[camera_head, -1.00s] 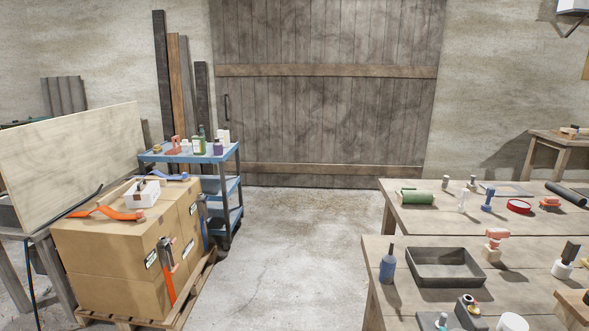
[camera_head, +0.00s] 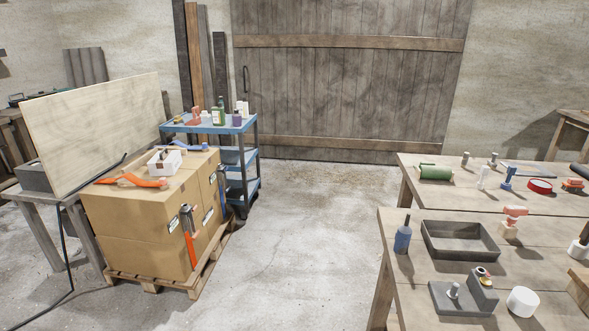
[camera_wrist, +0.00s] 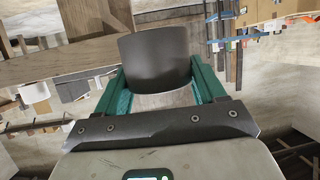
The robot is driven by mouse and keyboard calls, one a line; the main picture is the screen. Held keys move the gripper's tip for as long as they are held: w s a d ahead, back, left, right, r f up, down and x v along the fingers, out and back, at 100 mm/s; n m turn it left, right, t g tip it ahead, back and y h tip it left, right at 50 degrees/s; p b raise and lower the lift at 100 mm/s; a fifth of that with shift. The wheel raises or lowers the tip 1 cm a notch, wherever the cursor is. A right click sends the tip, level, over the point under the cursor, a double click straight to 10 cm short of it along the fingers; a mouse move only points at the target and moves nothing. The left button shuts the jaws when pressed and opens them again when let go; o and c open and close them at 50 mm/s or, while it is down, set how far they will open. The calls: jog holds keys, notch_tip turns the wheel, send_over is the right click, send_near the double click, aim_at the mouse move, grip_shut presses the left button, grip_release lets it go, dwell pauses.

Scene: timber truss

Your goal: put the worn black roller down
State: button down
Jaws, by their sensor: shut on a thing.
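In the wrist view my gripper (camera_wrist: 158,78) has its two green fingers on either side of a dark, rounded piece, the worn black roller (camera_wrist: 153,55). The jaws are shut on it. Its near end is hidden between the fingers, and a greyish face shows below its dark side. Neither my gripper nor the held roller shows in the head view.
A workbench (camera_head: 392,300) at right holds a blue bottle (camera_head: 402,238), a dark open tray (camera_head: 460,256) and a grey block fixture (camera_head: 452,303). A second bench behind holds a green roller (camera_head: 435,173). Cartons (camera_head: 140,225) and a blue cart (camera_head: 250,150) stand left. The middle floor is clear.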

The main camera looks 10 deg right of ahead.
jog(key=s+a+f+n+y, duration=0.2)
jog(key=a+f, duration=0.3)
jog(key=a, duration=0.3)
jog(key=shift+f, duration=0.35)
jog(key=shift+w, duration=0.1)
